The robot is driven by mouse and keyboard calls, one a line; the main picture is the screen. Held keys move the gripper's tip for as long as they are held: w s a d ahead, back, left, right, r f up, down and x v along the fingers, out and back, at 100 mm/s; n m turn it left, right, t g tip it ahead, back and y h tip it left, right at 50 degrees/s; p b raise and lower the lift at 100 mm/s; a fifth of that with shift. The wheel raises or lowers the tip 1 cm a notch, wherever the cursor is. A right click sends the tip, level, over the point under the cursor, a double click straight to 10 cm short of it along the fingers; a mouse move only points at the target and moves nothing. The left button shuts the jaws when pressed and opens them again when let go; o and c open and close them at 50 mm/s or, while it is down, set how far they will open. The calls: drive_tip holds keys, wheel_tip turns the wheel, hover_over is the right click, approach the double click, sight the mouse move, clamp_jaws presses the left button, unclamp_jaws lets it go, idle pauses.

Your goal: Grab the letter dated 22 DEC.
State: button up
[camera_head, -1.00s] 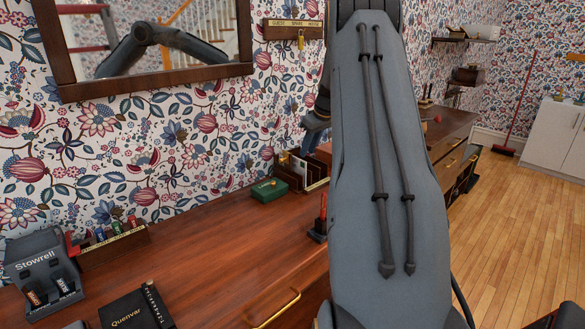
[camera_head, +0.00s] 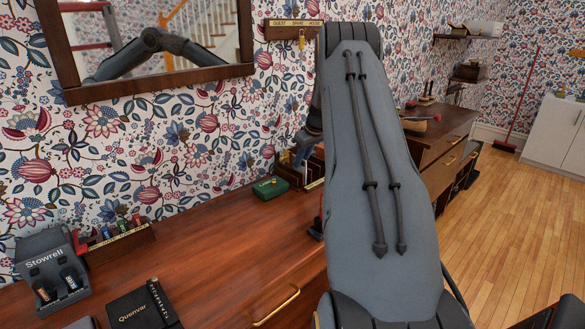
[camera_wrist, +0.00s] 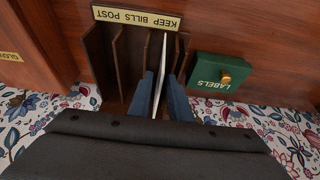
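A thin white letter (camera_wrist: 162,72) stands edge-on in the right-hand part of the wooden letter rack (camera_wrist: 115,62) in the wrist view. Its date cannot be read from this angle. My gripper (camera_wrist: 162,80) is open, with one blue-grey finger on each side of the letter and a gap between them. The fingertips are at the rack's opening. The rack's label, upside down here, reads KEEP, BILLS and POST. In the head view the rack (camera_head: 314,172) is mostly hidden behind my arm.
A green LABELS box (camera_wrist: 222,72) with a brass knob stands close beside the rack, and also shows in the head view (camera_head: 270,188). The patterned wall is right behind. A black Quenvar box (camera_head: 135,310) and a grey Stowrell holder (camera_head: 48,270) stand at the left of the desk (camera_head: 215,240).

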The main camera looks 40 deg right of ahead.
clamp_jaws()
